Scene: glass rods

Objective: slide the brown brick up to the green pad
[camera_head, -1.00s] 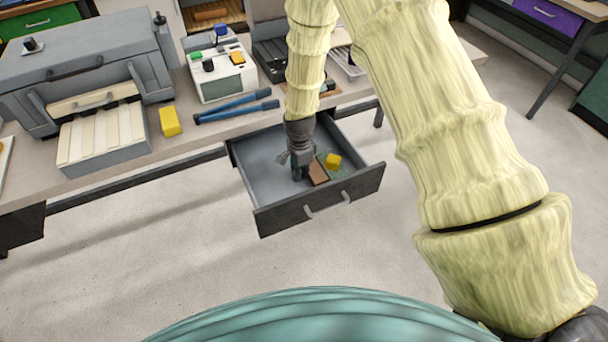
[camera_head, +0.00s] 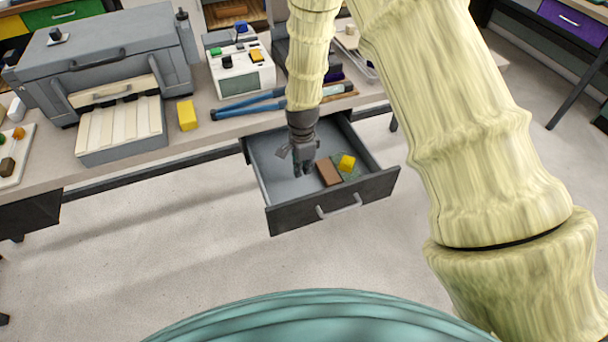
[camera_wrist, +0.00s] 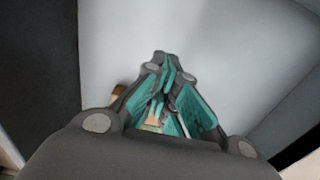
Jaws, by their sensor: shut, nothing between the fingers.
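The brown brick (camera_head: 329,172) lies flat in the open drawer (camera_head: 285,220). Its right side is at the left edge of the green pad (camera_head: 352,169); I cannot tell whether they touch or overlap slightly. A yellow block (camera_head: 347,162) sits on the pad. My gripper (camera_head: 304,172) is shut and empty inside the drawer, just left of the brick, with a small gap showing. In the wrist view my gripper (camera_wrist: 165,75) points at the bare grey drawer floor. A small brown patch shows beside the fingers there, mostly hidden.
The left part of the drawer floor (camera_head: 275,165) is bare. On the bench above are blue-handled pliers (camera_head: 245,106), a yellow block (camera_head: 187,115), a white device (camera_head: 242,70) and a large grey machine (camera_head: 110,60).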

